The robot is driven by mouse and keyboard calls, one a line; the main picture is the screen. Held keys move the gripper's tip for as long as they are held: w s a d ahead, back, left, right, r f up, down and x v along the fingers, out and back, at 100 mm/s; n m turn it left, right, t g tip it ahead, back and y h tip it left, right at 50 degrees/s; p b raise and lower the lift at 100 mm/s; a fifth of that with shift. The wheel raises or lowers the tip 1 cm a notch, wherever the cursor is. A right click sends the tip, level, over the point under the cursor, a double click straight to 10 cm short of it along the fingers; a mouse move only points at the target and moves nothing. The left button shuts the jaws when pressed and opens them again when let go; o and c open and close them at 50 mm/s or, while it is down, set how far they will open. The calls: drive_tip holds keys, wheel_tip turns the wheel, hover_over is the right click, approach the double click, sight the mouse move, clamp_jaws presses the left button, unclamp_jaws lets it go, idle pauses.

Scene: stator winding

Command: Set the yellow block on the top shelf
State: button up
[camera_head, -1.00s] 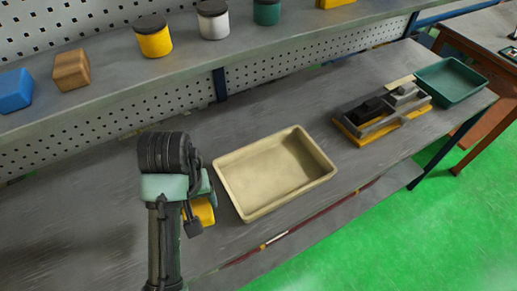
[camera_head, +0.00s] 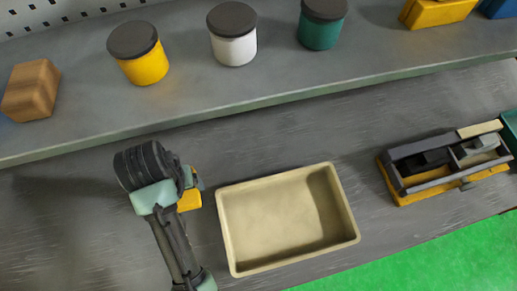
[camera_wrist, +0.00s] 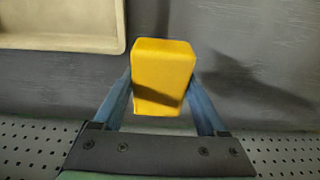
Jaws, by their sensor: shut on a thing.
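A yellow block (camera_wrist: 163,72) sits between the two blue fingers of my gripper (camera_wrist: 162,95) in the wrist view. The gripper is shut on it. In the head view the held yellow block (camera_head: 189,200) shows partly behind my wrist, and my gripper (camera_head: 193,186) is mostly hidden. It is left of the beige tray, on the near side of the raised shelf (camera_head: 270,75). The shelf runs across the top of the head view. Exactly how high the block is above the bench cannot be told.
On the shelf stand a wooden block (camera_head: 31,90), a yellow jar (camera_head: 144,67), a white jar (camera_head: 235,48), a green jar (camera_head: 320,32) and another yellow block (camera_head: 437,12). The beige tray (camera_head: 230,235) and a tool holder (camera_head: 400,190) are on the bench (camera_head: 60,230). Bare shelf lies along its front edge.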

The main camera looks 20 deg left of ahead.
drive_tip(key=shift+w+r, duration=0.1)
drive_tip(key=shift+w, duration=0.2)
drive_tip(key=shift+s, duration=0.2)
drive_tip(key=shift+f, duration=0.3)
wheel_tip(320, 180, down, 9)
drive_tip(key=shift+f, duration=0.2)
